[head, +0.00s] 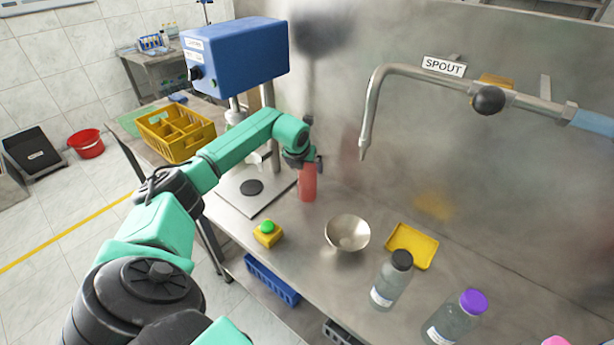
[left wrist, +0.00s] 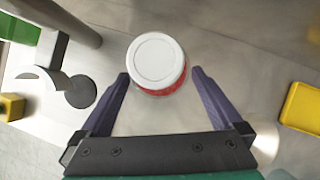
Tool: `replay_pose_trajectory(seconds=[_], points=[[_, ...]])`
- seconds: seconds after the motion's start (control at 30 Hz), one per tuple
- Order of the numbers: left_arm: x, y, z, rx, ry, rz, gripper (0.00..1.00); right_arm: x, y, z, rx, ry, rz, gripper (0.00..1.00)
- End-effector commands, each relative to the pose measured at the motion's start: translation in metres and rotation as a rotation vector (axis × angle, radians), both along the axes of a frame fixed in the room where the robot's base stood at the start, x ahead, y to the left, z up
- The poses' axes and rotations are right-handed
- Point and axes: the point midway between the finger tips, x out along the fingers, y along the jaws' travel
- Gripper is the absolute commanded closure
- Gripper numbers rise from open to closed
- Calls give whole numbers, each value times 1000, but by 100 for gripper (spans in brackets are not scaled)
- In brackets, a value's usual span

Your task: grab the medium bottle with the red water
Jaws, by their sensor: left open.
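The bottle with red water (head: 308,184) stands upright on the steel bench, right of the blue machine's base plate. In the left wrist view its round white cap (left wrist: 156,61) is seen from above, with a red rim of the body below it. My left gripper (head: 303,160) is over the top of the bottle in the head view and hides its cap. In the left wrist view the left gripper (left wrist: 160,82) is open, with one finger on each side of the bottle and gaps between. My right gripper is not in view.
A steel bowl (head: 347,233), a yellow tray (head: 412,246), a black-capped bottle (head: 391,280) and a purple-capped bottle (head: 455,318) stand to the right. A green button on a yellow box (head: 267,234) is in front. The spout (head: 368,120) hangs over the bench.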

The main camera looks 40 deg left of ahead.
Motion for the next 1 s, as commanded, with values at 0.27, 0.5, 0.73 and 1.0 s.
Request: replay_pose_trajectory(seconds=[0.27,0.5,0.73,1.0], points=[[7,3,-13,1,-2,0,0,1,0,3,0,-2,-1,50],[7,3,-12,1,-2,0,80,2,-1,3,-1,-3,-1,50],[8,3,-10,0,-6,0,100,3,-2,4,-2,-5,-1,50],[8,4,1,1,-8,0,100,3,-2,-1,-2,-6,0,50]])
